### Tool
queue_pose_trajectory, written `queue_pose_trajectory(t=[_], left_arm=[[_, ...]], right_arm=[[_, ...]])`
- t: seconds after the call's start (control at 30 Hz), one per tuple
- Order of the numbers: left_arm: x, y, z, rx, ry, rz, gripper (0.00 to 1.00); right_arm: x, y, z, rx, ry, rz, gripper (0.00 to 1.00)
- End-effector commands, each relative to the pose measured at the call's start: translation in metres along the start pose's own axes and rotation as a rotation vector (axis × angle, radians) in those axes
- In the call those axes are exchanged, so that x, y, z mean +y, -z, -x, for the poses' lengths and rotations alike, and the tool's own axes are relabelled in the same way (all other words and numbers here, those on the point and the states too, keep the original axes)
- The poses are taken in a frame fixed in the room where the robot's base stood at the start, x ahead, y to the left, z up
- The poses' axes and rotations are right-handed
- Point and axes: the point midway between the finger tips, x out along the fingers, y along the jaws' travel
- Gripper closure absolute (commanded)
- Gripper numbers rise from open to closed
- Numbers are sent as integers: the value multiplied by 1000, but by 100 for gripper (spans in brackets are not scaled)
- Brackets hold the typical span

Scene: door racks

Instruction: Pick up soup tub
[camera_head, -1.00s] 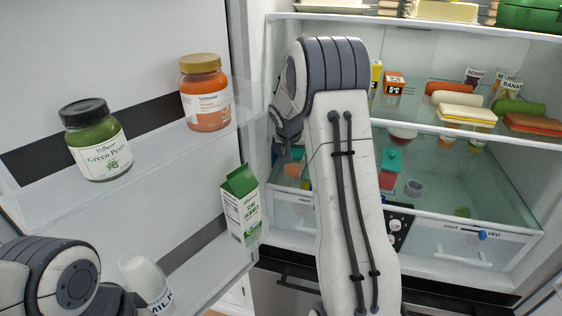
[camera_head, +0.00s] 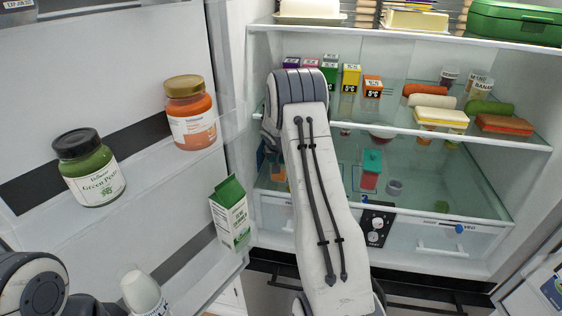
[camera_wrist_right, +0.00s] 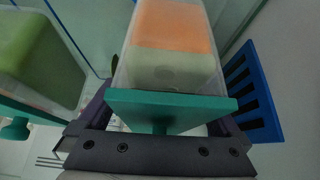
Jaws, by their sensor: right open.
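A clear tub with orange and pale contents and a teal lid (camera_wrist_right: 165,55), likely the soup tub, fills the middle of the right wrist view. My right gripper (camera_wrist_right: 165,125) is open, its dark fingers on either side of the lid end. I cannot tell whether they touch it. In the head view the right gripper is mostly hidden behind my right arm, inside the fridge's lower compartment. An orange tub (camera_head: 278,172) shows beside it there. Another tub with red contents and a teal lid (camera_head: 371,170) stands further right. My left gripper is out of view.
In the right wrist view a green-filled tub (camera_wrist_right: 35,60) is at left and a blue slatted piece (camera_wrist_right: 252,95) at right. A glass shelf (camera_head: 440,118) with food lies above. The open door holds a pesto jar (camera_head: 88,170), orange jar (camera_head: 190,112) and carton (camera_head: 230,212).

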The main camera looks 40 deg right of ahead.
Motion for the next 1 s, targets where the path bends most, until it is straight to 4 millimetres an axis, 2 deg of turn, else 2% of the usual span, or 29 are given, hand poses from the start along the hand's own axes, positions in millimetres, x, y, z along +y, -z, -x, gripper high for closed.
queue_pose_trajectory(t=[0.17,0.2,0.27,0.4,0.43,0.77,1.0], left_arm=[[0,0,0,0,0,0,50],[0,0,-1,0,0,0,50],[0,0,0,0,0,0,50],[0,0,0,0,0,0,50],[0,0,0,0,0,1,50],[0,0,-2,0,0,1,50],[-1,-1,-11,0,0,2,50]], right_arm=[[0,0,0,0,0,0,0],[0,0,0,0,0,0,15],[0,0,0,0,0,0,38],[0,0,0,0,0,0,92],[0,0,0,0,0,0,100],[-1,1,1,2,1,0,100],[-2,-1,2,2,2,1,100]])
